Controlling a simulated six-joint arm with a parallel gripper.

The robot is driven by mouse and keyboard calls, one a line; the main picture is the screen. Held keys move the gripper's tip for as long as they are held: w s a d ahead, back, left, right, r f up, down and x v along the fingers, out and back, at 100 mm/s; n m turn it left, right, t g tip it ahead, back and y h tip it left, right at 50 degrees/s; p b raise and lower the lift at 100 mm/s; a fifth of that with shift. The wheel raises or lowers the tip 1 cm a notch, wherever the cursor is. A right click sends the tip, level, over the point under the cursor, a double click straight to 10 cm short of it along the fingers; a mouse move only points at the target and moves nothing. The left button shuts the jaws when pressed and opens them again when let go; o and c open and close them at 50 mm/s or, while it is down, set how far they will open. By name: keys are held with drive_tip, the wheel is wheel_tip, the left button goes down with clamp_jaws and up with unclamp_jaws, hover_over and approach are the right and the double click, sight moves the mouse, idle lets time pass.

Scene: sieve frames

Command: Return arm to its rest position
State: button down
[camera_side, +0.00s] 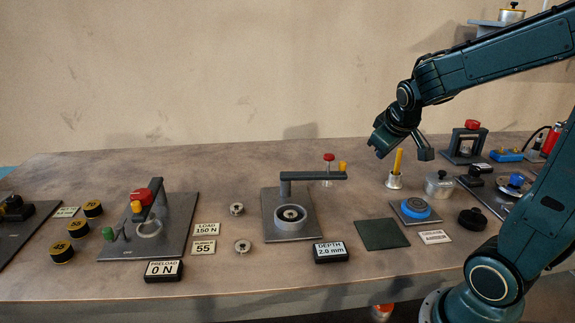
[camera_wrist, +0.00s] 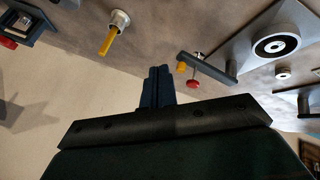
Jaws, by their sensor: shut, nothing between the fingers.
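My gripper (camera_side: 380,150) hangs in the air at the end of my bent arm, above the back right part of the table (camera_side: 340,285). It stands up and to the left of a yellow-handled tool in a metal cup (camera_side: 394,178). In the wrist view my gripper's fingers (camera_wrist: 158,84) are together, with nothing held between them. The yellow-handled tool (camera_wrist: 108,42) shows at the upper left there, apart from the fingers.
A depth station with a grey arm (camera_side: 315,176) stands mid-table, red-topped pin (camera_side: 328,157) behind it. A press with a red block (camera_side: 148,195) is left. A green mat (camera_side: 381,234), blue disc (camera_side: 415,208) and metal pot (camera_side: 438,185) lie right.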

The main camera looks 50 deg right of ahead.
drive_tip(key=s+a+r+y, duration=0.1)
drive_tip(key=s+a+y, duration=0.1)
drive_tip(key=a, duration=0.4)
drive_tip(key=s+a+r+n+y, duration=0.1)
drive_tip(key=s+a+y, duration=0.1)
drive_tip(key=s+a, duration=0.3)
drive_tip(key=s+a+r+n+t+y, duration=0.1)
drive_tip(key=s+a, duration=0.2)
drive_tip(key=a, duration=0.5)
drive_tip(key=shift+s+r+y, duration=0.15)
drive_tip(key=shift+r+y, duration=0.1)
drive_tip(key=shift+y, duration=0.15)
idle(0.4)
